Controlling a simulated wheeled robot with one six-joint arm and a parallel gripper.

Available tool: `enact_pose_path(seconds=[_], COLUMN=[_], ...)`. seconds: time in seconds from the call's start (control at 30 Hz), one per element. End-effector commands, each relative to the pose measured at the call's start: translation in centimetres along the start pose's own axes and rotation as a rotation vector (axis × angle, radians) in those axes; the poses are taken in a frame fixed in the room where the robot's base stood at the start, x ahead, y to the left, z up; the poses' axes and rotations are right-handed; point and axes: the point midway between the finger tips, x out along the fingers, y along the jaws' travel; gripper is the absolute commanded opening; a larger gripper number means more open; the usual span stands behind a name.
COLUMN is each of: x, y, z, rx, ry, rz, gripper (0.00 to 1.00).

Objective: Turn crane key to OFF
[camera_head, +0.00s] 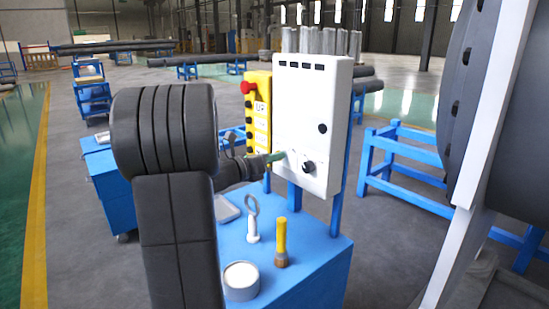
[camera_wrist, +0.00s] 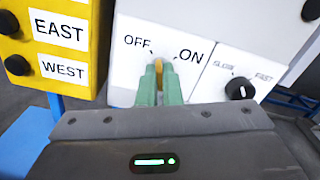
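The white control box (camera_head: 312,120) stands upright on the blue cart. In the wrist view its panel (camera_wrist: 120,62) is marked OFF at upper left and ON at upper right. The small brass-coloured crane key (camera_wrist: 158,66) shows between these labels. My gripper (camera_wrist: 159,78) has its two green fingers close together, one on each side of the key, and appears shut on it. The fingers hide the key's lower part, and I cannot tell which label it points to. In the head view my gripper (camera_head: 277,156) reaches the box front from the left; the key is hidden there.
A black SLOW/FAST knob (camera_wrist: 240,88) sits right of the key. A yellow button pendant (camera_head: 258,118) with a red button hangs left of the box. The blue cart top (camera_head: 300,285) holds a brush (camera_head: 281,245), a white tin (camera_head: 241,281) and a ring-ended tool (camera_head: 252,222).

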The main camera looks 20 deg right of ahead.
Motion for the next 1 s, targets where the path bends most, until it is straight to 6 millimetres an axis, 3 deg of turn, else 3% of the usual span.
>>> enact_pose_path(seconds=[0.27, 0.7, 1.0], x=[-0.03, -0.04, -0.04], y=[0.03, 0.02, 0.04], z=[-0.06, 0.04, 0.0], rx=[-0.048, -0.401, -0.431], ry=[0.0, 0.0, 0.0], rz=[0.0, 0.001, 0.001], gripper=[0.0, 0.0, 0.0])
